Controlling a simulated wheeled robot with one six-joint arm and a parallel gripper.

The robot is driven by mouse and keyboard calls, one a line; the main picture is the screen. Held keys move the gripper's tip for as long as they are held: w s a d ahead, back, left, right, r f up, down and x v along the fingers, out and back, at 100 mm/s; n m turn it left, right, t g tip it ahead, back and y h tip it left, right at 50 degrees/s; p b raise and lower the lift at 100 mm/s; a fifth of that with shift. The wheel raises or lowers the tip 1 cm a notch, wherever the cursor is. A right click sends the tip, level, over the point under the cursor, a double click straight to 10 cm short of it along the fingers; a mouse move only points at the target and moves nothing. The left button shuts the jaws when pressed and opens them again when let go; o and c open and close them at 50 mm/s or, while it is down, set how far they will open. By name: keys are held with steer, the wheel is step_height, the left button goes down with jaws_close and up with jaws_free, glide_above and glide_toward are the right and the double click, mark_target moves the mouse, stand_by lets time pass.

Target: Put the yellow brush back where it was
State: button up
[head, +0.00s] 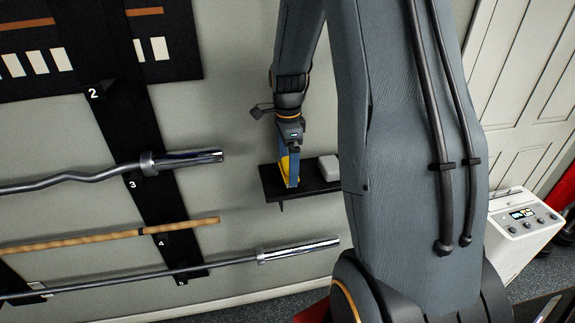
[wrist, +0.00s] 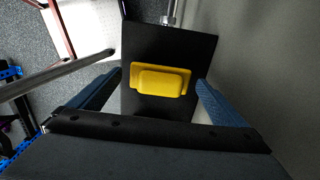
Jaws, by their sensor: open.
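The yellow brush (wrist: 160,79) lies on the black wall shelf (wrist: 140,44) in the wrist view. My gripper (wrist: 161,82) is open, with one blue finger to each side of the brush and a gap on both sides. In the head view, my gripper (head: 290,170) points down over the left part of the shelf (head: 270,184). There the brush (head: 284,163) is partly hidden behind a finger.
A pale box (head: 329,167) sits on the shelf to the right of my gripper. To the left, a curved metal bar (head: 110,175), a wooden stick (head: 110,236) and a straight bar (head: 200,267) stick out along a wall rack. A white cabinet (head: 520,228) stands at the right.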

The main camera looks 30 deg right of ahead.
step_height(320, 180, up, 10)
steer(key=b, duration=0.3)
steer(key=s+a+f+n, duration=0.4)
steer(key=s+a+n, duration=0.3)
steer(key=n, duration=0.3)
steer(key=s+a+f+n+t, duration=0.1)
steer(key=s+a+f+n, duration=0.3)
steer(key=s+a+n, duration=0.4)
steer(key=n, duration=0.3)
steer(key=shift+f, duration=0.3)
steer(key=shift+f+b, duration=0.2)
steer(key=shift+b, duration=0.1)
